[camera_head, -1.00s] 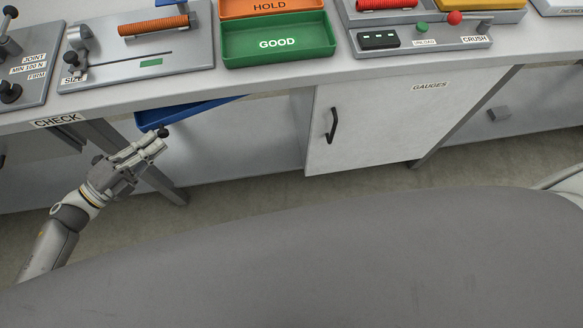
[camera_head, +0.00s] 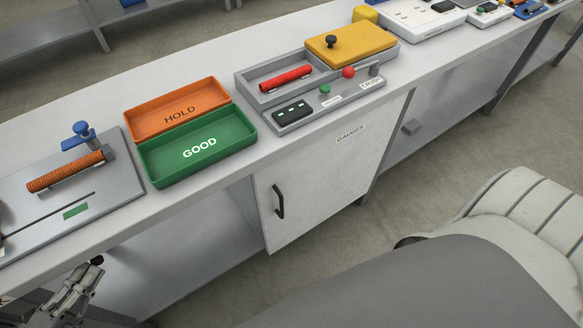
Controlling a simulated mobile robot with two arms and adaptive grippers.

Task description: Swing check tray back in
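My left gripper (camera_head: 84,276) is at the lower left, below the front edge of the bench (camera_head: 160,221), partly cut off by the picture's bottom. A small black knob (camera_head: 97,260) shows at its fingertips; I cannot tell whether the fingers are closed on it. No blue check tray shows under the bench edge in this view. My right gripper is out of view.
On the bench are a gauge plate with an orange corrugated piece (camera_head: 66,172), an orange HOLD tray (camera_head: 178,108), a green GOOD tray (camera_head: 200,148) and a crush tester (camera_head: 297,115). Below is a GAUGES cabinet door with a black handle (camera_head: 279,202). Floor lies in front.

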